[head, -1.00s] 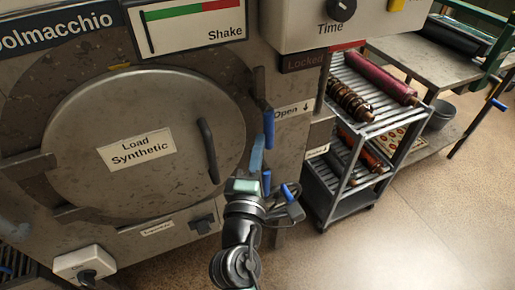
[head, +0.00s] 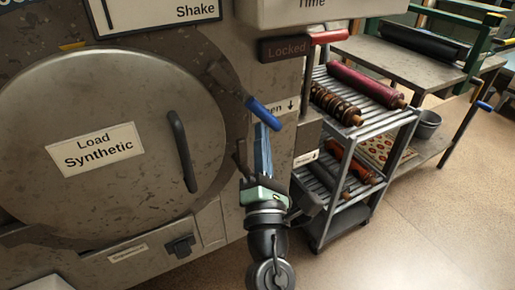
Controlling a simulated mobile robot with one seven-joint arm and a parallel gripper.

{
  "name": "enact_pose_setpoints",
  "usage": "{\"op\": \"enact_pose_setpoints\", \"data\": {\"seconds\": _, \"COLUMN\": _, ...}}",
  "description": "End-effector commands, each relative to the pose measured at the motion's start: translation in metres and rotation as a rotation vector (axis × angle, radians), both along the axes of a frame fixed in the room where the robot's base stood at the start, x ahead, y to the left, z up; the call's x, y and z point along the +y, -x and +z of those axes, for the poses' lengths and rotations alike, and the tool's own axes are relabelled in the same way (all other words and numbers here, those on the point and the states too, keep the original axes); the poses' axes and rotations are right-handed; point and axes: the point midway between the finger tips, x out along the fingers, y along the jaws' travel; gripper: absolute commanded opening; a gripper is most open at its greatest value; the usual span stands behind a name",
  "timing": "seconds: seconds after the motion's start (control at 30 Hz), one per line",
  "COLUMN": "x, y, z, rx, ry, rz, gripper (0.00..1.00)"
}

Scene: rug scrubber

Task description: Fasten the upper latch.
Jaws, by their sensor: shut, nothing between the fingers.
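The round door (head: 75,190) with the "Load Synthetic" label fills the left of the head view and lies flat against the machine front. The upper latch's blue handle (head: 263,113) is at the door's right side, slanting from upper left to lower right. My gripper (head: 261,130) points up just below this handle, its light blue fingers shut and empty. The fingertips overlap the handle's underside in the picture; I cannot tell whether they touch it. The lower latch is not clearly visible, with my gripper and wrist in front of that area.
A dark "Locked" sign (head: 286,48) and a red handle (head: 328,37) are above right of the latch. A metal rack (head: 345,150) with rollers stands close right of my gripper. The door's dark handle (head: 183,152) sticks out at left. Open floor lies at lower right.

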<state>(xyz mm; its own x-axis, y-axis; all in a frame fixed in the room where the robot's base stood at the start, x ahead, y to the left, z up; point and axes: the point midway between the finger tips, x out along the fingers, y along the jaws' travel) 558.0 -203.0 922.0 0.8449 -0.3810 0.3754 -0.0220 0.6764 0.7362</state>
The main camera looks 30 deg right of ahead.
Motion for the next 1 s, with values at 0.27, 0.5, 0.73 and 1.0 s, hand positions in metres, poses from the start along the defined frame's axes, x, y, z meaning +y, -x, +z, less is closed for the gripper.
{"op": "enact_pose_setpoints", "data": {"seconds": 0.27, "x": -0.006, "y": 0.000, "z": 0.000, "rx": -0.005, "ry": 0.075, "rz": -0.001, "gripper": 0.00}}
{"op": "enact_pose_setpoints", "data": {"seconds": 0.5, "x": -0.010, "y": 0.000, "z": 0.001, "rx": -0.006, "ry": 0.149, "rz": -0.003, "gripper": 0.00}}
{"op": "enact_pose_setpoints", "data": {"seconds": 0.73, "x": -0.018, "y": 0.000, "z": 0.003, "rx": -0.012, "ry": 0.257, "rz": -0.003, "gripper": 0.00}}
{"op": "enact_pose_setpoints", "data": {"seconds": 1.0, "x": -0.033, "y": 0.000, "z": 0.012, "rx": -0.020, "ry": 0.506, "rz": -0.005, "gripper": 0.00}}
